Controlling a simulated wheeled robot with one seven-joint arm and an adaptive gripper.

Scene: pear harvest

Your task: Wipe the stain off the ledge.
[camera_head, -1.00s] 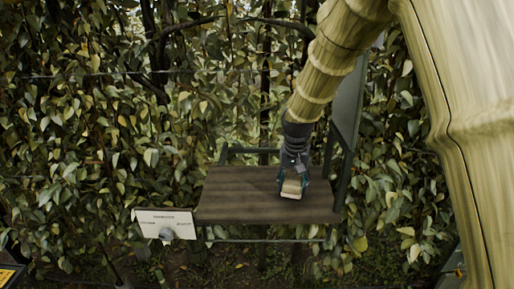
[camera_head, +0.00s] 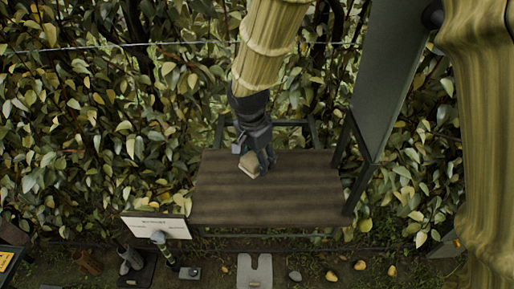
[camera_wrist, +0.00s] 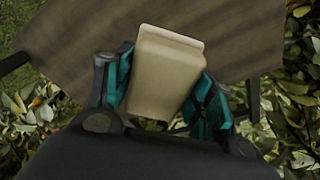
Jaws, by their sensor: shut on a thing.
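The ledge (camera_head: 290,197) is a dark brown, wood-grained board in front of the foliage; it also shows in the wrist view (camera_wrist: 240,35). My gripper (camera_head: 262,160) is over the back middle part of the ledge. It is shut on a beige block (camera_head: 249,165), which looks like a sponge. In the wrist view the block (camera_wrist: 165,72) sits between the teal pads of my gripper (camera_wrist: 163,95). I cannot tell whether the block touches the board. I cannot make out a stain on the visible wood; the area under the block is hidden.
A white sign (camera_head: 156,226) stands at the ledge's front left corner. A dark upright panel (camera_head: 388,80) and frame rise at the right. Leafy branches and a wire (camera_head: 120,47) are behind. Several pears and stones lie on the ground in front. The ledge's front half is clear.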

